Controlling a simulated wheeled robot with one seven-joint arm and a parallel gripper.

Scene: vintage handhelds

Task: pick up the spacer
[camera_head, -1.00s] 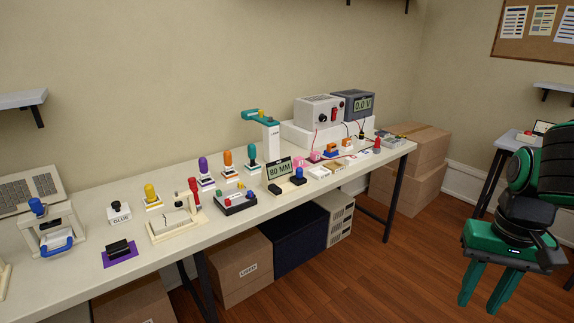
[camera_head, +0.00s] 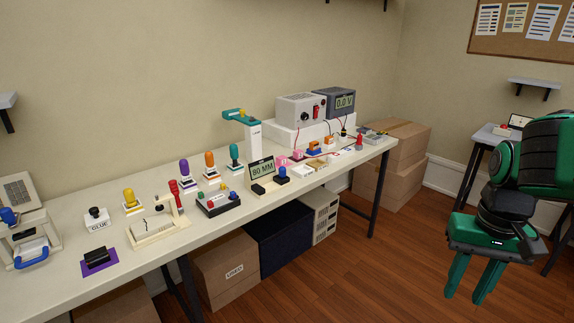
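I cannot tell for certain which of the small items is the spacer. On the long pale workbench (camera_head: 130,219) at left and centre, a small black block (camera_head: 97,256) lies on a purple mat (camera_head: 92,268) near the front edge. A gauge with a display in MM (camera_head: 263,171) stands mid-bench, with a dark and a blue-topped part at its foot. My gripper (camera_head: 466,297) hangs at the right, over the wood floor and well away from the bench. Its two green fingers point down, are apart and have nothing between them.
Colored-handled tools, a glue pot (camera_head: 97,221), a beige press (camera_head: 160,226) and a teal-armed stand (camera_head: 250,135) crowd the bench. Cardboard boxes (camera_head: 225,272) sit below it and at its far end (camera_head: 405,140). A small side table (camera_head: 492,134) stands at right. The floor in front is clear.

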